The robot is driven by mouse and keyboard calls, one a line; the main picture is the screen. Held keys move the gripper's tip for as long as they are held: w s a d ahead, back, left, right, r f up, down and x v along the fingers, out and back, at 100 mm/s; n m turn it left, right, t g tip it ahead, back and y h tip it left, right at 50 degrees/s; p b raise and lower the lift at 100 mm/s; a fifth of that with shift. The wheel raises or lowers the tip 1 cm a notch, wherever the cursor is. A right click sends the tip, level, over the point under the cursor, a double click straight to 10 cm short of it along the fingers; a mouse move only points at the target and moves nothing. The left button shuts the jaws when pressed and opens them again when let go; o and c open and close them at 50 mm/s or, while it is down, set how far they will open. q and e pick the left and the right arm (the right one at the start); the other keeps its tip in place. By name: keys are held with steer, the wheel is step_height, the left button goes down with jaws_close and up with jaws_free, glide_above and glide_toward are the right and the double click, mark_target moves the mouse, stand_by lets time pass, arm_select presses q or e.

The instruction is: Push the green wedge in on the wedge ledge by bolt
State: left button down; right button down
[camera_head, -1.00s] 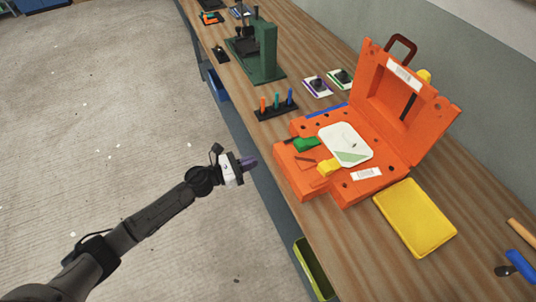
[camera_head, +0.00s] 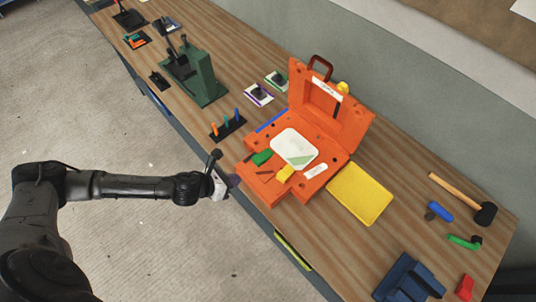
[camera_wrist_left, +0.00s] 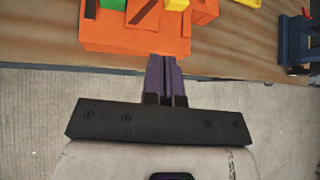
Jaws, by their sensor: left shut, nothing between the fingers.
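The green wedge (camera_head: 262,157) sits on the near left part of the open orange mould (camera_head: 287,197), by the mould's edge. A yellow wedge (camera_head: 285,173) sits to its right on the same mould. In the left wrist view a green piece (camera_wrist_left: 113,4) and a yellow piece (camera_wrist_left: 177,4) show cut off at the top edge. My left gripper (camera_head: 234,181) is shut and empty, just off the table's front edge, left of the mould and apart from it. Its purple fingers (camera_wrist_left: 165,75) point at the orange mould's side (camera_wrist_left: 135,42) in the wrist view. My right gripper is out of view.
The mould's raised lid (camera_head: 330,105) stands behind it. A peg rack (camera_head: 228,128) and a green press (camera_head: 200,80) stand to the left. A yellow tray (camera_head: 360,193), a hammer (camera_head: 484,214) and a blue block (camera_head: 408,280) lie to the right.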

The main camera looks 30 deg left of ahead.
arm_select(q)
steer(key=a+f+g+y, duration=0.1)
steer(key=a+f+y, duration=0.1)
steer(key=a+y, duration=0.1)
glide_toward(256, 164)
steer(key=x, duration=0.5)
steer(key=shift+s+d+f, duration=0.1)
steer(key=shift+s+f, duration=0.05)
steer(key=shift+f, duration=0.3)
steer(key=shift+w+p, duration=0.3)
steer(key=shift+w, duration=0.05)
steer(key=shift+w+d, duration=0.1)
steer(key=shift+w, duration=0.2)
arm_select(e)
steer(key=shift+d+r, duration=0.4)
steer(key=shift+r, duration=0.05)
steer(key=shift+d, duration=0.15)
